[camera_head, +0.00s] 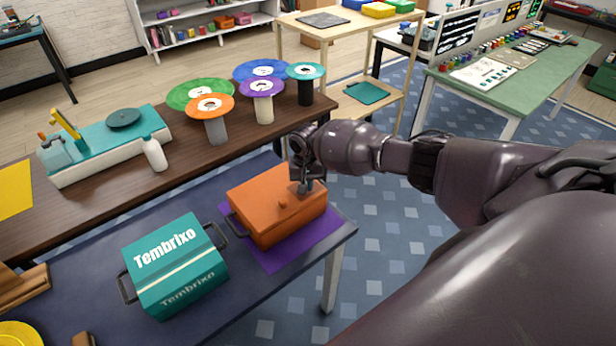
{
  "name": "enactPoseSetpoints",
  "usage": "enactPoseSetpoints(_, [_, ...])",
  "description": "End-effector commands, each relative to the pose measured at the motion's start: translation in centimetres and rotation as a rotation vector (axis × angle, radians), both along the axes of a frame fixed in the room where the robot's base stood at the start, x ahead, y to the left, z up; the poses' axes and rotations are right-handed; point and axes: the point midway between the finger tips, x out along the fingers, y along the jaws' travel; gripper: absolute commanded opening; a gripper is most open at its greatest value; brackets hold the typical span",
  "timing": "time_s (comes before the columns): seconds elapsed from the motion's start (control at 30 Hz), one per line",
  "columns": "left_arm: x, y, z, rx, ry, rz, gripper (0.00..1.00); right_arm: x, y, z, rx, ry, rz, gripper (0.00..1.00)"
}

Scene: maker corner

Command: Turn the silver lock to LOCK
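An orange box (262,222) with a dark side handle and a small orange knob (283,204) on its top sits on a purple mat (272,262). My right gripper (305,187) points down at the far right part of the box top. A small greyish piece shows at its fingertips, but I cannot tell whether it is the silver lock or part of the fingers. The lock is not clearly seen and no LOCK marking is readable. Whether the fingers are open or shut is too small to tell. My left gripper is not in view.
A teal Tembrixo box (178,262) with dark handles stands left of the orange box on the dark blue table (95,255). Behind, a brown bench (190,165) holds several coloured discs on stands, a white bottle (154,154) and a teal-topped device (105,140).

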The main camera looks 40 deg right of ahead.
Motion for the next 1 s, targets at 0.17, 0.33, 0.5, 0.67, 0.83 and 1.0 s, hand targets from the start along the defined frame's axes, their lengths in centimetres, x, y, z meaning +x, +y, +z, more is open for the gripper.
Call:
enactPoseSetpoints(0.17, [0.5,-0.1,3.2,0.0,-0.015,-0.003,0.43,-0.1,0.2,0.3,0.003,0.005,-0.172,0.0])
enactPoseSetpoints(0.33, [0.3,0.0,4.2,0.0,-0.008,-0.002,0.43,-0.1,0.3,0.2,0.002,0.005,-0.332,0.0])
enactPoseSetpoints(0.5, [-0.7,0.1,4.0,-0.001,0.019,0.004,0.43,0.0,0.2,0.0,0.001,0.004,-0.494,0.0])
enactPoseSetpoints(0.67, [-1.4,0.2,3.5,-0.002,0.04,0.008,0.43,0.1,0.2,-0.1,0.0,0.002,-0.64,0.0])
enactPoseSetpoints(0.83, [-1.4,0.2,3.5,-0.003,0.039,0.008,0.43,0.2,0.2,-0.1,0.0,0.0,-0.777,0.0])
enactPoseSetpoints(1.0, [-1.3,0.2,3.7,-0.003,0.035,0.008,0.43,0.3,0.2,-0.1,0.0,0.0,-0.884,0.0])
